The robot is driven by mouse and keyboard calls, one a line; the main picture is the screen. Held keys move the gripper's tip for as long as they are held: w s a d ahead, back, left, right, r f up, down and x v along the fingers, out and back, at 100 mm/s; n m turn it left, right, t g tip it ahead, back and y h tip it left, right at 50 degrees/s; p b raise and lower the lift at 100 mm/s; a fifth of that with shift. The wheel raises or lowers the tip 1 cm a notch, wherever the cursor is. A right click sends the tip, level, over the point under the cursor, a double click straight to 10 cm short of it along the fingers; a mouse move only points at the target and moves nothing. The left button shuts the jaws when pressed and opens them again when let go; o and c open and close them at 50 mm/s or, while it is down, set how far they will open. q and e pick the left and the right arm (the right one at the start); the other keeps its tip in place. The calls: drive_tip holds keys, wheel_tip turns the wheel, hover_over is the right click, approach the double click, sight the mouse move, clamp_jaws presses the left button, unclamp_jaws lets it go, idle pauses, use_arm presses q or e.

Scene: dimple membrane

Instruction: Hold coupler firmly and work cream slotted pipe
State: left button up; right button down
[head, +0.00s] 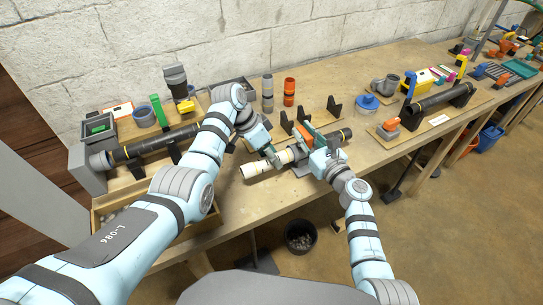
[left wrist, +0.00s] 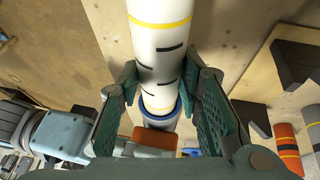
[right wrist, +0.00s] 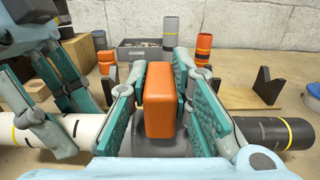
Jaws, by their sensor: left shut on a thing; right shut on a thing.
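The cream slotted pipe (head: 254,169) lies above the bench with its free end to the left. Its black slots and yellow band show in the left wrist view (left wrist: 160,45). My left gripper (head: 273,157) is shut on this pipe, a finger on each side (left wrist: 160,85). A blue ring (left wrist: 162,106) circles the pipe just beyond the fingers. My right gripper (right wrist: 170,100) is shut on the upright orange block (right wrist: 172,100) of the coupler, whose grey body (right wrist: 160,142) is mostly hidden. The black pipe (right wrist: 272,133) extends to the right of it.
Behind stand an orange banded cylinder (head: 289,92), a grey one (head: 267,92) and black V-shaped supports (head: 334,107). A blue-lidded container (head: 367,103) sits to the right. The bench (head: 235,200) is clear in front. A black bucket (head: 300,237) stands on the floor.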

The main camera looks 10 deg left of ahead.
use_arm(q)
drive_tip(key=shift+w+d, duration=0.45)
drive_tip(key=shift+d, duration=0.15)
idle(0.3)
drive_tip(key=o, duration=1.1)
drive_tip(key=shift+o, duration=0.2)
drive_tip(key=v, duration=1.2)
use_arm(e)
drive_tip(key=c, duration=1.4)
unclamp_jaws()
drive_tip(key=shift+o, duration=0.2)
